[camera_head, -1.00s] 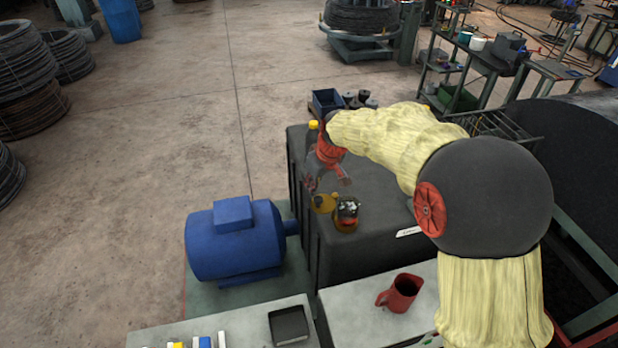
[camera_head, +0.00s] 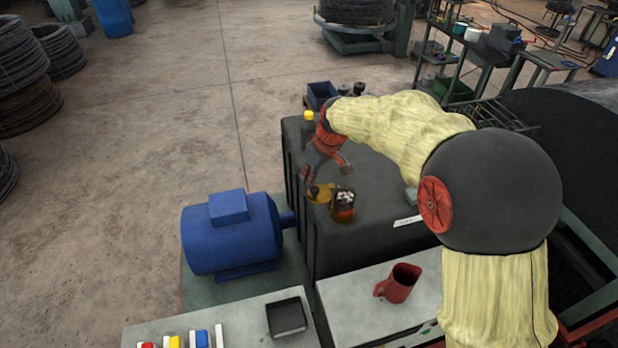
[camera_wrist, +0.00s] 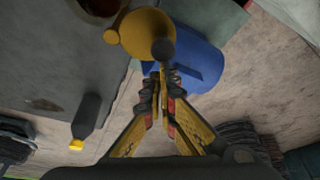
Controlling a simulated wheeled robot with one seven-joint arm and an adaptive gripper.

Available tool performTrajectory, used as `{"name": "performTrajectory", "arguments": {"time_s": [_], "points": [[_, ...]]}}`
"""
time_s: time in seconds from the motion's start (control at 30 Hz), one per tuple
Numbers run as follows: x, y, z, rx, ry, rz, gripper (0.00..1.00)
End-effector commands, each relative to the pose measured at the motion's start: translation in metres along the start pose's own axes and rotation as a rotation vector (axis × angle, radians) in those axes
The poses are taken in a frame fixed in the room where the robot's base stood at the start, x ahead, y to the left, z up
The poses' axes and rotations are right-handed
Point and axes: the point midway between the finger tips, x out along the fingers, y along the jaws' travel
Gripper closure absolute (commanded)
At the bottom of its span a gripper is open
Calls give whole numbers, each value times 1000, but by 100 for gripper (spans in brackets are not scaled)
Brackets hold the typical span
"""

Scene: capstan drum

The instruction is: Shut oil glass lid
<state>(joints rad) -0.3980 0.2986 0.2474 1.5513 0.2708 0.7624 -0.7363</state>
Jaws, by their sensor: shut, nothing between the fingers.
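The oil glass (camera_head: 342,208) stands near the left front edge of the dark cabinet, with dark amber contents. Its round yellow lid (camera_head: 319,193) lies open to the left of the glass. In the wrist view the lid (camera_wrist: 143,32) is at the top centre, with a dark knob (camera_wrist: 163,50) on its edge and a small yellow hinge part toward the glass (camera_wrist: 103,6), which is partly cut off. My gripper (camera_head: 308,177) is shut and empty, just beyond the lid. In the wrist view its fingertips (camera_wrist: 163,80) are close to the knob; contact cannot be told.
A dark bottle with a yellow cap (camera_head: 308,121) stands on the cabinet (camera_head: 375,185) behind my gripper. A blue motor (camera_head: 230,235) is to the left below. A red mug (camera_head: 400,284) stands on the light bench in front. The cabinet top right of the glass is largely clear.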

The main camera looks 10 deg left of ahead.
Motion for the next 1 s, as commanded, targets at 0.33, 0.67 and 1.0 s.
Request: {"name": "performTrajectory", "arguments": {"time_s": [0.33,0.67,1.0], "points": [[1,-3,8,-107,1,-39,100],[-5,-6,27,-371,1,-136,100],[-14,-5,48,-675,0,-248,100]]}}
